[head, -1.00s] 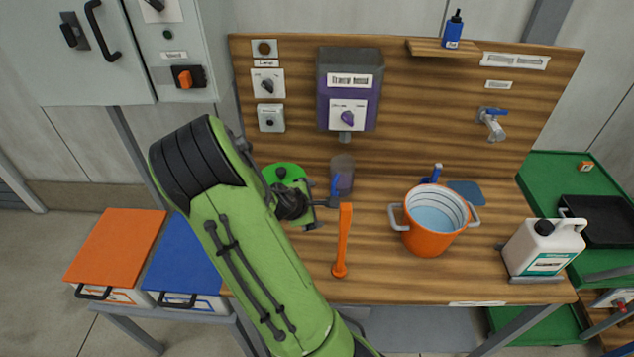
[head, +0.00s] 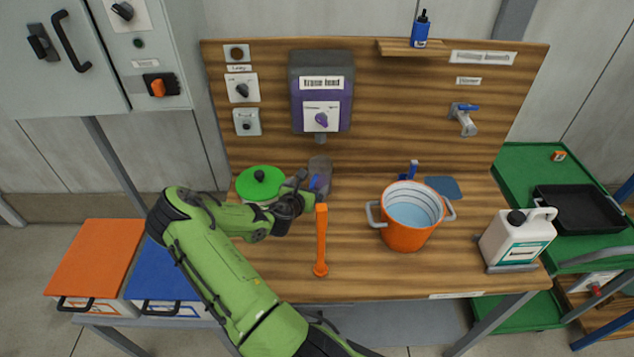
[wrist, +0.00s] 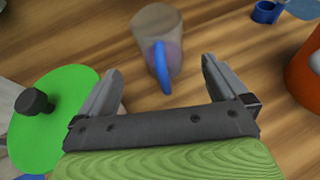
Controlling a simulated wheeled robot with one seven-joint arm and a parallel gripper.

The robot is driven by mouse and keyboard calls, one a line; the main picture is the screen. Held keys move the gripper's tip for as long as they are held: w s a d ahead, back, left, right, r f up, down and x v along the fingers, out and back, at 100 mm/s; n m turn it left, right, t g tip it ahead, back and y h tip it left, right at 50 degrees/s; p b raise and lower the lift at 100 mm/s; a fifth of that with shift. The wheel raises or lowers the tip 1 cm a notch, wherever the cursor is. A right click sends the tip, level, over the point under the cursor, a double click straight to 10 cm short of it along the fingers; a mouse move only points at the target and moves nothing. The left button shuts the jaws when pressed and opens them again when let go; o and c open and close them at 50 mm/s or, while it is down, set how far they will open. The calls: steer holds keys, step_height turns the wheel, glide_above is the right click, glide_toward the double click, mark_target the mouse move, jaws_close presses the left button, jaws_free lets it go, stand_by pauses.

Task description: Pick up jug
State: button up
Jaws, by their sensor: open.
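The jug (head: 320,170) is a grey, see-through vessel with a blue handle. It stands upright on the wooden bench below the purple feed box. It also shows in the wrist view (wrist: 157,22), with its blue handle (wrist: 161,68) facing me. My gripper (head: 309,188) is just in front of the jug, partly hiding its lower part in the head view. In the wrist view my gripper (wrist: 162,72) is open, with one finger on each side of the handle. Neither finger visibly touches it.
A green round lid (head: 260,182) lies left of the gripper. An orange bucket (head: 407,232) with pale liquid is to the right, and a white canister (head: 515,240) farther right. The purple feed box (head: 321,92) hangs above.

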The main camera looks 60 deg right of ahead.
mark_target(317, 176)
steer(key=x, duration=1)
steer(key=shift+a, duration=0.15)
steer(key=shift+r, duration=0.1)
steer(key=shift+c, duration=0.3)
steer(key=c, duration=1)
steer(key=shift+c, duration=0.2)
